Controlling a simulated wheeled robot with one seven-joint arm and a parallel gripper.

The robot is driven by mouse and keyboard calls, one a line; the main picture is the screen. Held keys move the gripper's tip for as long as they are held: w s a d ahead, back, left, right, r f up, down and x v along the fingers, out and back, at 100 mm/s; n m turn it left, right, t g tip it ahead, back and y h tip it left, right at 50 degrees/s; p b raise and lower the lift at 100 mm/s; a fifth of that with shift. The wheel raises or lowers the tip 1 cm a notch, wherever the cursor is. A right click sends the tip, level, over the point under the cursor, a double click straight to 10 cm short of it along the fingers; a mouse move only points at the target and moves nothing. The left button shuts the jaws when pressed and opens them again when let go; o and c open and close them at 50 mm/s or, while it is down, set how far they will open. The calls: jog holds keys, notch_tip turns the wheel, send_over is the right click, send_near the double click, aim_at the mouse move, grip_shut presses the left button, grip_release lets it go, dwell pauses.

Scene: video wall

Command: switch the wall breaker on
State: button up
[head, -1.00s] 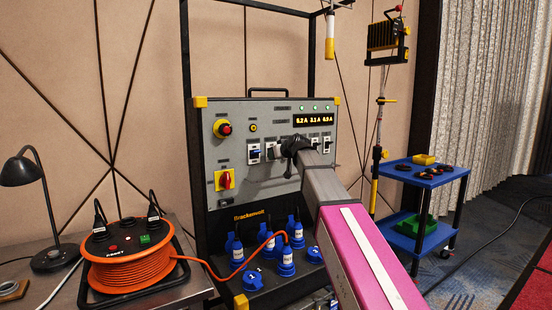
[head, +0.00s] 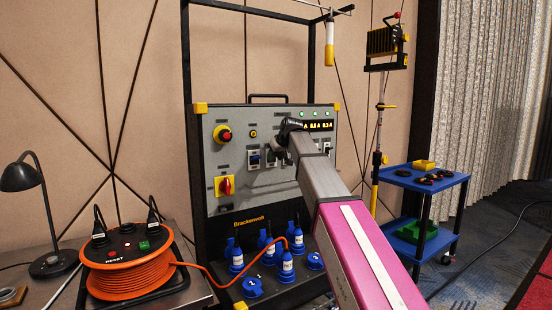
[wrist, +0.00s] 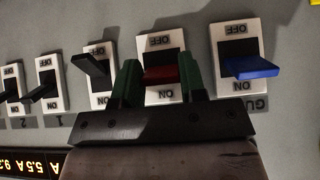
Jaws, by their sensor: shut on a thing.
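My gripper (wrist: 160,66) is at the row of breakers on the grey panel (head: 224,112). In the wrist view its two green fingers are on either side of the red breaker lever (wrist: 160,75), shut on it. The red breaker's plate (wrist: 161,40) reads OFF at the picture's top and ON at its bottom, with the lettering upside down. My gripper hides any label under this plate. A blue lever (wrist: 251,68) is just right of it, and a black lever (wrist: 91,63) just left. In the head view my gripper (head: 287,128) hides the red lever.
More black breakers (wrist: 43,86) continue left in the wrist view. A red-and-yellow rotary switch (head: 225,186) and an emergency stop (head: 222,134) are on the panel's left. Blue plugs (head: 286,265) stand below. An orange cable reel (head: 127,273) and blue cart (head: 424,178) flank the panel.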

jog(key=o, duration=0.9)
jog(key=v, duration=1)
jog(key=shift+s+d+r, duration=0.2)
jog(key=shift+s+r, duration=0.05)
